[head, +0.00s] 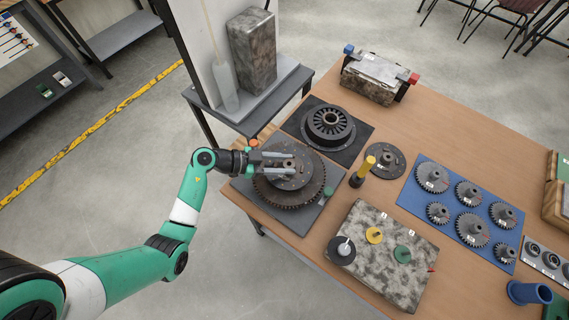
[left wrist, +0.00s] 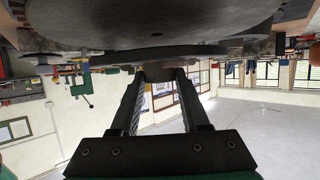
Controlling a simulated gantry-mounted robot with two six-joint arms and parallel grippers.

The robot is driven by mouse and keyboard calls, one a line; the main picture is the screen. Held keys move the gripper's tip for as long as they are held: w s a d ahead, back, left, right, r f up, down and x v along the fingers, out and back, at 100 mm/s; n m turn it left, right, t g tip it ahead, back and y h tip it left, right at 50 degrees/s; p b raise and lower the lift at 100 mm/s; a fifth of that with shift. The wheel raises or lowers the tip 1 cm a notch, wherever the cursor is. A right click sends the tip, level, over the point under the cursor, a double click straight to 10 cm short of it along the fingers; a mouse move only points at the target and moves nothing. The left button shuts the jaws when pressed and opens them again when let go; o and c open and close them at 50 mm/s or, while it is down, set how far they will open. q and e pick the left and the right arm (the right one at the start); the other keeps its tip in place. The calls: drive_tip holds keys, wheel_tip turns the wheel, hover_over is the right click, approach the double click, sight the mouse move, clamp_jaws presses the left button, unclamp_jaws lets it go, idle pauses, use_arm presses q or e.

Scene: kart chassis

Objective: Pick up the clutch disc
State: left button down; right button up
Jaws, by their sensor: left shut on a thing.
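My left gripper (head: 287,164) is shut over the middle of a grey round disc, which I take for the clutch disc (head: 290,182). This disc is above the toothed flywheel (head: 318,197) on a dark mat. In the left wrist view my left gripper's fingers (left wrist: 160,78) are closed on the small round hub of the clutch disc (left wrist: 130,57), whose thin dark edge lies across the picture. The broad flywheel (left wrist: 160,22) fills the top there. I cannot tell whether disc and flywheel touch. My right gripper is not in view.
A finned round part (head: 328,122) lies on a mat behind. Another dark disc with a hub (head: 384,159) lies on the table beside a yellow-topped post (head: 362,170). Several gears lie on a blue mat (head: 428,207). A mottled block (head: 380,267) stands in front, a shelf stand (head: 250,118) behind left.

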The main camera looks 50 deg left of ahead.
use_arm(q)
drive_tip(key=s+d+r+p, duration=0.1)
drive_tip(key=r, duration=0.1)
drive_tip(key=s+d+r+p, duration=0.1)
drive_tip(key=r+p, duration=0.1)
drive_tip(key=s+d+r+p, duration=0.1)
drive_tip(key=r, duration=0.2)
drive_tip(key=shift+s+p, duration=0.3)
drive_tip(key=shift+p, duration=0.1)
drive_tip(key=s+d+r+p, duration=0.3)
drive_tip(key=s+d, duration=0.2)
drive_tip(key=s, duration=0.2)
drive_tip(key=shift+s+d+r+p, duration=0.2)
drive_tip(key=shift+d+r+p, duration=0.1)
drive_tip(key=shift+d, duration=0.05)
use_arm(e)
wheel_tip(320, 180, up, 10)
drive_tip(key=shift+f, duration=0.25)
